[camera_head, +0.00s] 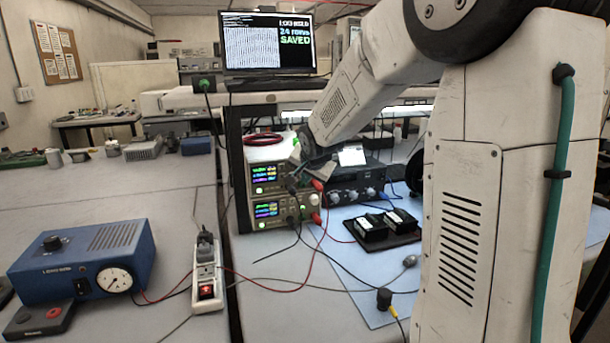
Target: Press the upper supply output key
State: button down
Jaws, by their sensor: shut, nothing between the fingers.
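Two bench power supplies are stacked at the centre. The upper supply (268,178) has a lit display and a small green light at its lower left. The lower supply (268,212) also has a lit display, with red and dark plugs at its right side. My gripper (293,182) is shut and empty, pointing down in front of the right part of the upper supply. My arm and gripper hide that part of its front, and I cannot make out the output key or tell whether the fingertips touch the panel.
A dark unit with knobs (355,180) stands right of the supplies. Two black modules (385,227) lie on the blue mat (345,262). Red and black leads cross the bench in front. A power strip (207,272) and a blue gauge box (85,258) are at left. A monitor (267,45) reads "SAVED".

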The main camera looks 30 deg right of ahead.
jog(key=shift+s+a, duration=0.2)
jog(key=shift+s, duration=0.6)
jog(key=shift+s+a, duration=0.25)
jog(key=shift+s, duration=0.55)
jog(key=shift+s+a, duration=0.2)
jog(key=shift+s, duration=0.6)
jog(key=s+a+f+n+g, duration=0.3)
jog(key=s+f+n+g, duration=0.1)
jog(key=s, duration=0.5)
jog(key=s+a+r+n+g+y, duration=0.1)
jog(key=s+a+n, duration=0.1)
jog(key=s+a, duration=0.3)
jog(key=s+a+r+n+g+y, duration=0.1)
jog(key=s+a+r+n, duration=0.1)
jog(key=s, duration=0.9)
jog(key=s+a+r+n+g+y, duration=0.1)
jog(key=s+a+r+n, duration=0.1)
jog(key=s+a, duration=0.5)
jog(key=shift+s+a+n, duration=0.3)
jog(key=shift+s+n, duration=0.2)
jog(key=shift+n, duration=0.4)
